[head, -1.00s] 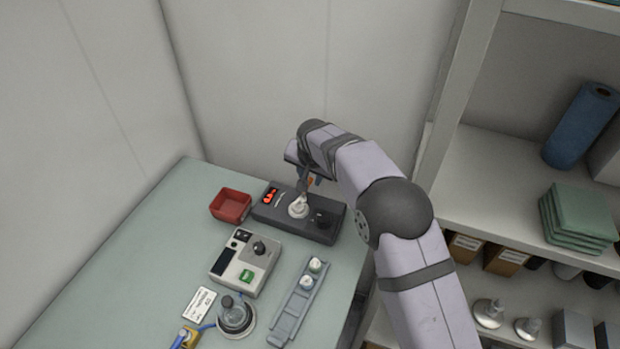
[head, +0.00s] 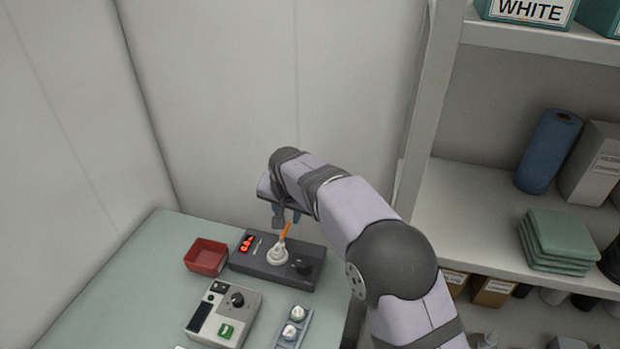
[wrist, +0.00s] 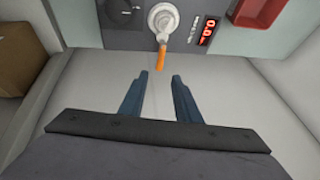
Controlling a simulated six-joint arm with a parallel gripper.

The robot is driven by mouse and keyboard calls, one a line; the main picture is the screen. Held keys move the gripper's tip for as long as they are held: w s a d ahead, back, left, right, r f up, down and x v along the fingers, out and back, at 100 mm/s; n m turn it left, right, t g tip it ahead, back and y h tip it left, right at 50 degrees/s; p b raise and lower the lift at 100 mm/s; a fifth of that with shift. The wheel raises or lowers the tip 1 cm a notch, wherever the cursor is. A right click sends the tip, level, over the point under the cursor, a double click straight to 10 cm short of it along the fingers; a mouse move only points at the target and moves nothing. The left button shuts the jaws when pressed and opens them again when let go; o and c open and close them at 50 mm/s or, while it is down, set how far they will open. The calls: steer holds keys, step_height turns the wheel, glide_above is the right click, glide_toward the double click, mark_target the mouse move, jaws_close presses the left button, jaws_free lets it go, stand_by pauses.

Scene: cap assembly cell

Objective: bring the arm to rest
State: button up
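My gripper (head: 286,216) is above the back edge of the table, just above and behind the dark device with the red display. In the wrist view, its two blue fingers (wrist: 159,78) are apart with nothing between them. A white round part with an orange stick (head: 286,232) stands on the dark device (head: 255,264). The white part (wrist: 162,20) and its orange stick (wrist: 161,58) also show in the wrist view, ahead of the fingertips and apart from them.
A red bin (head: 206,257) sits left of the dark device. A grey control box (head: 222,312) with a green button and a rail (head: 303,320) with white caps stand nearer. Walls close in behind and left; a shelf unit (head: 470,190) stands at right.

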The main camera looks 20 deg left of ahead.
steer(key=s+d+f+m+g+h+b, duration=0.1)
steer(key=s+d+f+g+b, duration=0.15)
steer(key=s+d, duration=0.75)
steer(key=s+d+f+m+g+b, duration=0.1)
steer(key=s+d+m+b, duration=0.15)
steer(key=s+d, duration=0.65)
steer(key=s+d+n+p, duration=0.2)
steer(key=s+d, duration=0.2)
steer(key=d, duration=0.6)
steer(key=s+d+f+n+h+p, duration=0.1)
steer(key=s+d+p, duration=0.2)
steer(key=d, duration=0.7)
steer(key=shift+s+f+n+g, duration=0.3)
steer(key=shift+s+n+g, duration=0.05)
steer(key=shift+s+g, duration=0.1)
